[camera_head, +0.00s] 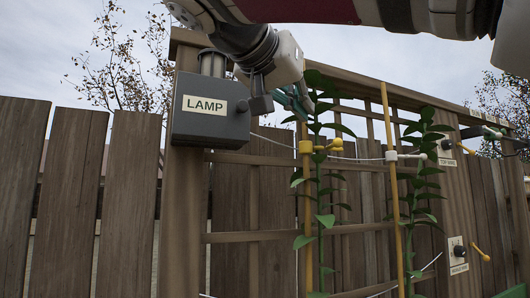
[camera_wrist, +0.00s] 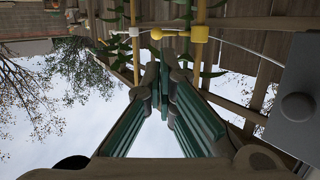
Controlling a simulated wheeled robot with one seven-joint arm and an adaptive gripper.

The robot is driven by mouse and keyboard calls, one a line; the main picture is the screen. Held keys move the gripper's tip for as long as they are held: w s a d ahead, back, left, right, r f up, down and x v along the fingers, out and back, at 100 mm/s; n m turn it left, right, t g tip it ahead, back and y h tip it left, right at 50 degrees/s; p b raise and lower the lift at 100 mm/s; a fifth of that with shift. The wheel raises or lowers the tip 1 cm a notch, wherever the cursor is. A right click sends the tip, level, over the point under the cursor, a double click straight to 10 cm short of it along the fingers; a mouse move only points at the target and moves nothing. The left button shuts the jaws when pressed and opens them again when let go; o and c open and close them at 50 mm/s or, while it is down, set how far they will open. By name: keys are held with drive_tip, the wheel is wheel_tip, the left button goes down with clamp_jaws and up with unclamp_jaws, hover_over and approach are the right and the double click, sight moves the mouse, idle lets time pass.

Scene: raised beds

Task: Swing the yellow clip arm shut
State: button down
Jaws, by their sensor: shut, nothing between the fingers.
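The yellow clip (camera_head: 306,147) sits around an upright yellow cane beside a leafy plant. Its short yellow arm (camera_head: 335,144) sticks out to the right, ending in a rounded knob, partly hidden by leaves. In the wrist view the clip (camera_wrist: 199,33) is at the top, and its arm (camera_wrist: 170,34) points left. My gripper (camera_head: 303,110) is just above the clip in the head view, partly behind leaves. In the wrist view my gripper (camera_wrist: 167,62) has its green fingers together, empty, with the tips close to the clip arm. I cannot tell whether they touch it.
A grey LAMP box (camera_head: 210,108) with a knob is on the post left of my gripper. A white clip (camera_head: 391,156) holds a second cane to the right. A thin wire runs across the wooden trellis (camera_head: 255,238). Labelled knobs (camera_head: 459,251) are farther right.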

sight(337, 140)
drive_tip(key=p+x, duration=0.2)
drive_tip(key=x, duration=1.1)
drive_tip(key=shift+w+d+f, duration=0.1)
drive_tip(key=shift+w+d, duration=0.15)
drive_tip(key=shift+d, duration=0.05)
drive_tip(key=shift+s+d+n+t+y+b, duration=0.15)
drive_tip(key=shift+d+n+t+y+b, duration=0.2)
drive_tip(key=shift+d+n+t+y, duration=0.4)
